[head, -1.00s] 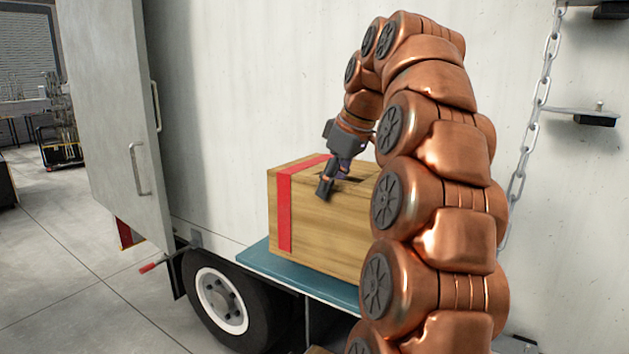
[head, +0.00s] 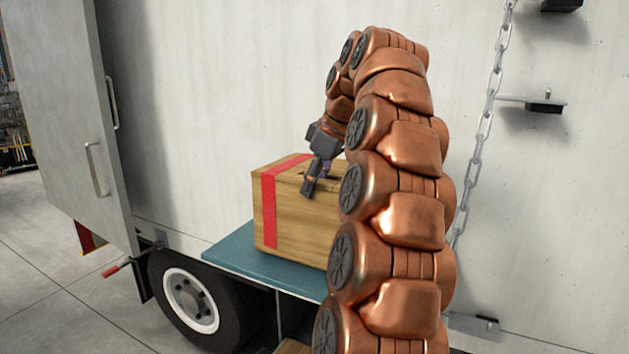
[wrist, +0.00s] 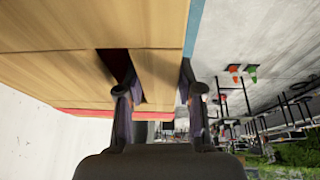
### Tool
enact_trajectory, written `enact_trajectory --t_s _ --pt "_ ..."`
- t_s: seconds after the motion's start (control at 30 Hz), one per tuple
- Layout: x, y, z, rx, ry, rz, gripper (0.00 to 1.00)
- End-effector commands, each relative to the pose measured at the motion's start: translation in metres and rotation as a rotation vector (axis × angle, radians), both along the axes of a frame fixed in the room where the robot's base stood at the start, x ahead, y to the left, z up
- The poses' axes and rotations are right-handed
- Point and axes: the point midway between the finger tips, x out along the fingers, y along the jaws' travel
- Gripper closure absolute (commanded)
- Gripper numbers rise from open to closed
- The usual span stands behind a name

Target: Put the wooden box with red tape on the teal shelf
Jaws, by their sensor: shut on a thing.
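The wooden box (head: 300,229) has a red tape band (head: 269,212) near its left end. It is upright over the teal shelf (head: 232,256) on the truck's side; I cannot tell whether its underside touches the shelf. My gripper (head: 312,184) reaches down to the box's top and is shut on its upper wall. In the wrist view the box (wrist: 60,65) fills the upper left, and the gripper (wrist: 160,95) has one finger in the dark slot and the other outside. A teal strip of the shelf (wrist: 193,25) shows beyond it. My arm hides the box's right end.
The white truck wall (head: 220,80) stands behind the box. A grey door (head: 65,110) with handles is at left, a wheel (head: 190,300) below the shelf. A chain (head: 483,130) hangs at right. The shelf's left end is bare.

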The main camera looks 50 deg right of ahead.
Motion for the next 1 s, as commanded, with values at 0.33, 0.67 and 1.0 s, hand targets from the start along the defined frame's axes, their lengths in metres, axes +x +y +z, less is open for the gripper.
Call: enact_trajectory --t_s 0.33,0.67,1.0 --pt "0.0 0.0 -0.009 -0.006 -0.008 0.0 1.0" --pt "0.0 0.0 -0.012 -0.003 -0.004 -0.001 0.53" --pt "0.0 0.0 -0.013 -0.001 -0.002 -0.001 0.39"
